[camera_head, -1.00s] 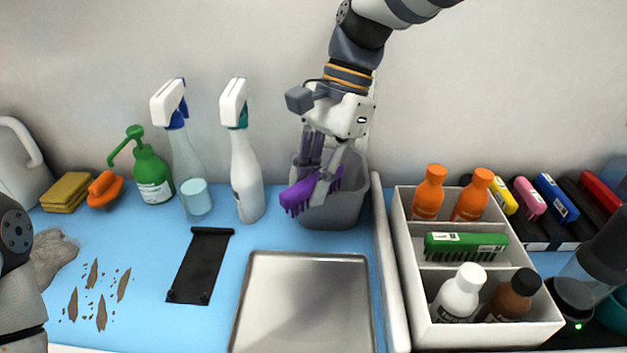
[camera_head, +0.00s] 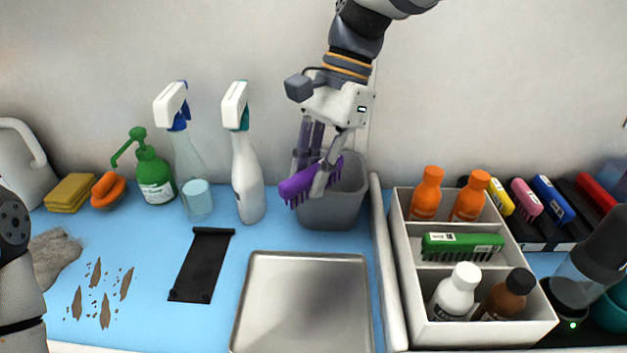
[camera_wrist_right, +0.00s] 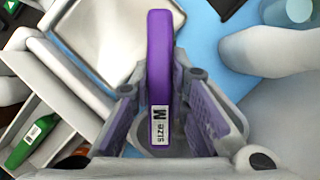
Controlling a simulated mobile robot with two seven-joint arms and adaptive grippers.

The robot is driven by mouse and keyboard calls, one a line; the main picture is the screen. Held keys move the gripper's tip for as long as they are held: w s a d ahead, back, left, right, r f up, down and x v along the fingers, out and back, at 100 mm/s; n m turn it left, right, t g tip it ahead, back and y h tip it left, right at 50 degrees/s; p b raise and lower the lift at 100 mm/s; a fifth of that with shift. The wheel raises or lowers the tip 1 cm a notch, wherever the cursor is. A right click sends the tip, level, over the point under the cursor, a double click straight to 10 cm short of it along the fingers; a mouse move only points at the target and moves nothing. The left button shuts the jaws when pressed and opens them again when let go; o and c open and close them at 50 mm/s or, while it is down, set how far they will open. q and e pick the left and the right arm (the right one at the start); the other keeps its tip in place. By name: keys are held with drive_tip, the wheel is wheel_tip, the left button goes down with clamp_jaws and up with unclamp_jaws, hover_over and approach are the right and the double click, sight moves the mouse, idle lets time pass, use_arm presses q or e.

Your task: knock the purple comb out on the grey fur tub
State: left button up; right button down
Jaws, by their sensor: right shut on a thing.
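The purple comb (camera_head: 298,186) is held in my right gripper (camera_head: 322,178), which is shut on it. The comb's teeth point down, and it lies across the near left rim of the grey fur tub (camera_head: 332,212); I cannot tell if it touches the rim. In the right wrist view the comb (camera_wrist_right: 160,60) stands lengthwise between the fingers, with a "size M" label. The tub's inside is mostly hidden behind the gripper. My left gripper is out of view; only part of that arm shows at the left edge.
White spray bottle (camera_head: 246,180) stands close left of the tub. A metal tray (camera_head: 305,300) lies in front, and a white divided caddy (camera_head: 480,335) with bottles and a green comb (camera_head: 462,246) stands to the right. Black strap (camera_head: 203,265) and brown clumps (camera_head: 105,310) lie left.

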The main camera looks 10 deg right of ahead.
drive_tip(key=shift+f, duration=1.1)
idle(1.2)
drive_tip(key=shift+r+p, duration=0.3)
drive_tip(key=shift+r, duration=2.8)
